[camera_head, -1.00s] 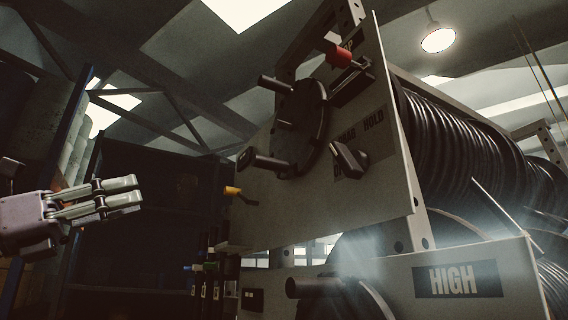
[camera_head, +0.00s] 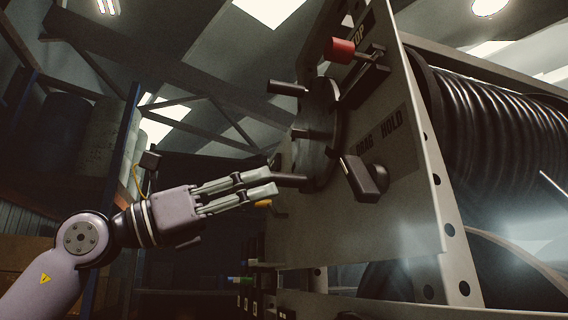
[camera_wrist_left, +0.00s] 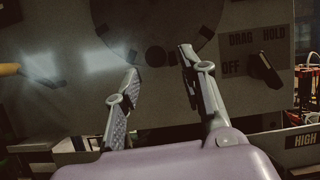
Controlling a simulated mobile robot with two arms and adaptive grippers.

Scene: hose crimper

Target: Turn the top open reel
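The top reel's dark round hand wheel (camera_head: 320,135) sits on the upper pale panel, with several pegs sticking out toward the left. My left gripper (camera_head: 268,184) is at the wheel's lower peg (camera_head: 292,180), its fingertips close to the peg's free end. In the left wrist view the two fingers (camera_wrist_left: 158,64) are spread apart. A dark round peg end (camera_wrist_left: 155,56) shows between their tips, in front of the wheel (camera_wrist_left: 165,15). I cannot tell whether a finger touches the peg. My right gripper is in neither view.
A black DRAG/HOLD knob (camera_head: 362,178) juts out right of the wheel. A red-tipped lever (camera_head: 341,50) is above it. A yellow-orange handle (camera_wrist_left: 10,69) shows at the left in the wrist view. Coiled black hose (camera_head: 490,120) lies behind the panel.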

